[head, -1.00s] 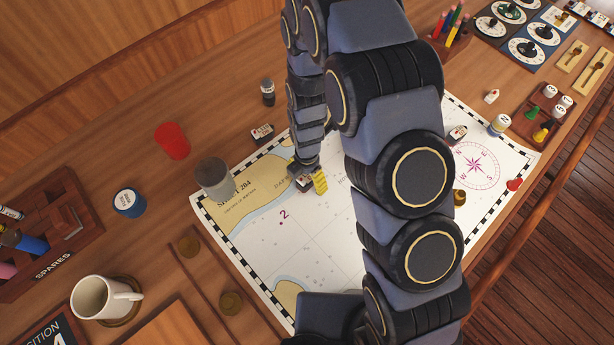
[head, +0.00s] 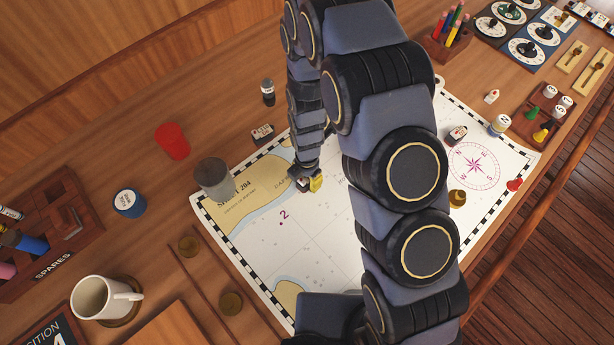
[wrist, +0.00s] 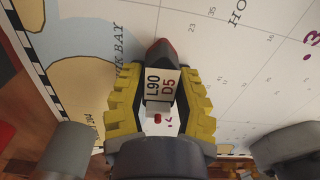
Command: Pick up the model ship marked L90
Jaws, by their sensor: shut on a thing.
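The model ship marked L90 (wrist: 160,85) sits between the yellow fingers of my gripper (wrist: 160,103) in the wrist view. Its white block top reads L90 and D5, its dark hull has a red end, and a small red part shows near the palm. My gripper is shut on it, one finger on each side. In the head view my gripper (head: 310,184) is over the upper left part of the chart, and the ship is mostly hidden by the fingers. I cannot tell whether the ship touches the chart.
The chart (head: 320,240) lies under my gripper. Other model ships stand behind (head: 262,134) and to the right (head: 457,135). A brass weight (head: 457,198) and a mug (head: 98,297) are farther off.

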